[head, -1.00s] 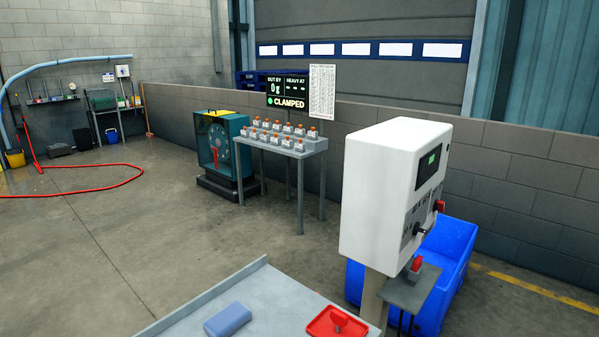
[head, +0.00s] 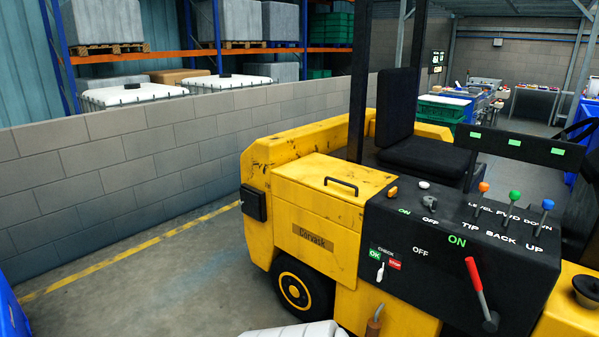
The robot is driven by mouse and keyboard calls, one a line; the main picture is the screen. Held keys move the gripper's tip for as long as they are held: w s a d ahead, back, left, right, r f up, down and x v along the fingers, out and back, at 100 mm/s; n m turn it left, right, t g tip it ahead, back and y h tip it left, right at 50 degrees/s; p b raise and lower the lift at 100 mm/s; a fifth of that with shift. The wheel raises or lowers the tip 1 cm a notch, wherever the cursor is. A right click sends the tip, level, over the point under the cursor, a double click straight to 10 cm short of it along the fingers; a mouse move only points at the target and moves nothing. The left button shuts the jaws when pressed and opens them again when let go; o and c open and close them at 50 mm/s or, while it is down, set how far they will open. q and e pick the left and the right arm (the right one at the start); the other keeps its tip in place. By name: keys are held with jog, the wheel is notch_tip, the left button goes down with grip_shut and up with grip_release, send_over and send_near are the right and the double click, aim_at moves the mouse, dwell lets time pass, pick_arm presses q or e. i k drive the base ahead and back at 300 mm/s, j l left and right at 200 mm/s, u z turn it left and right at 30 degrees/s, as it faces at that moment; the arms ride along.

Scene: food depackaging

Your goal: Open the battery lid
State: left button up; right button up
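A yellow forklift-like vehicle (head: 310,240) stands at the centre and right of the head view. On its top, in front of the seat, is a flat yellow lid (head: 318,178) with a dark bar handle (head: 341,186). The lid lies flat and looks closed. It appears to be the battery lid, but no label confirms this. Neither of my grippers shows in the head view.
A black control panel (head: 440,240) with a red lever (head: 474,275) and several coloured-knob levers adjoins the lid. A black seat (head: 425,155) is behind it. A grey block wall (head: 120,170) runs along the left. The floor (head: 150,285) between wall and vehicle is clear.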

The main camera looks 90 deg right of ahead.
aim_at(354, 183)
jog(key=z, duration=3.05)
jog(key=i+j, duration=0.2)
jog(key=i, duration=0.2)
jog(key=i+j, duration=0.15)
jog(key=i, duration=0.25)
